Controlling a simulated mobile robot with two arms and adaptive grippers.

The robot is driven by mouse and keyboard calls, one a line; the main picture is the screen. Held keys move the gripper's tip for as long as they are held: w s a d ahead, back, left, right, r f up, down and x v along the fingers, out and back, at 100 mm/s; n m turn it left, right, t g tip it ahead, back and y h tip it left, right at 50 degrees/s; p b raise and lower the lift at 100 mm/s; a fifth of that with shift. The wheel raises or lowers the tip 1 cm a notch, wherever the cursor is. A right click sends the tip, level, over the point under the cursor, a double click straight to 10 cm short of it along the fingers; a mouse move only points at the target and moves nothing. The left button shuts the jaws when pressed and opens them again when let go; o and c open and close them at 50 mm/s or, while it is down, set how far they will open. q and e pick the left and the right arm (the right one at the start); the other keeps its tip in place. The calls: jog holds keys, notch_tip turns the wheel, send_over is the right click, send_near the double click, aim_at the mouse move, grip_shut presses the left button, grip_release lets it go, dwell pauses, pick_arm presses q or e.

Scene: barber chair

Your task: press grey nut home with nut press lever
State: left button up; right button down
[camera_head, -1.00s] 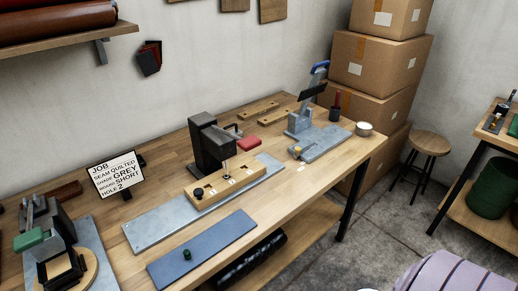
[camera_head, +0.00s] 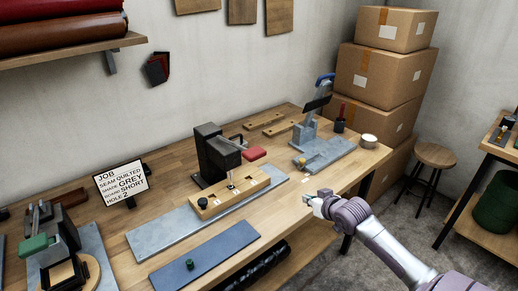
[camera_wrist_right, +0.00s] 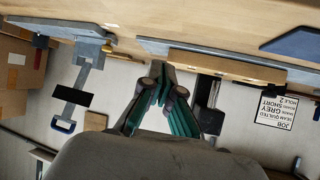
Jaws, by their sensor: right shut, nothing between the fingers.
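A grey lever press (camera_head: 309,128) with a blue-ended lever (camera_head: 325,79) stands on a grey plate (camera_head: 333,153) at the far right of the bench. Its lever is raised. It also shows upside down in the wrist view (camera_wrist_right: 75,90), left of my fingers. A small yellowish piece (camera_head: 300,162) is on the plate's near end; I cannot tell whether a grey nut is there. My right gripper (camera_head: 311,203) is shut and empty, above the bench's front edge, nearer than the press and apart from it. Its green fingers (camera_wrist_right: 160,90) show in the wrist view. My left gripper is not in view.
A black press (camera_head: 210,155) with a red handle and a wooden board (camera_head: 215,208) stands mid-bench. A blue mat (camera_head: 205,250) lies in front. A white bowl (camera_head: 369,141) and dark cup (camera_head: 340,125) are beside the lever press. A job sign (camera_head: 121,182) stands left.

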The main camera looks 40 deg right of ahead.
jog(key=a+r+n+t+y, duration=0.1)
jog(key=a+r, duration=0.5)
jog(key=r, duration=0.7)
jog(key=a+r+n+t+y, duration=0.2)
jog(key=a+r, duration=0.4)
jog(key=r, duration=0.6)
jog(key=shift+s+r+n+t, duration=0.3)
jog(key=shift+s+r+n, duration=0.05)
jog(key=shift+s+n, duration=0.05)
jog(key=shift+a+y, duration=0.1)
jog(key=shift+y, duration=0.3)
jog(key=p, duration=0.4)
send_over(259, 155)
notch_tip(259, 155, down, 2)
notch_tip(259, 155, down, 3)
jog(key=shift+r, duration=0.2)
notch_tip(259, 155, down, 2)
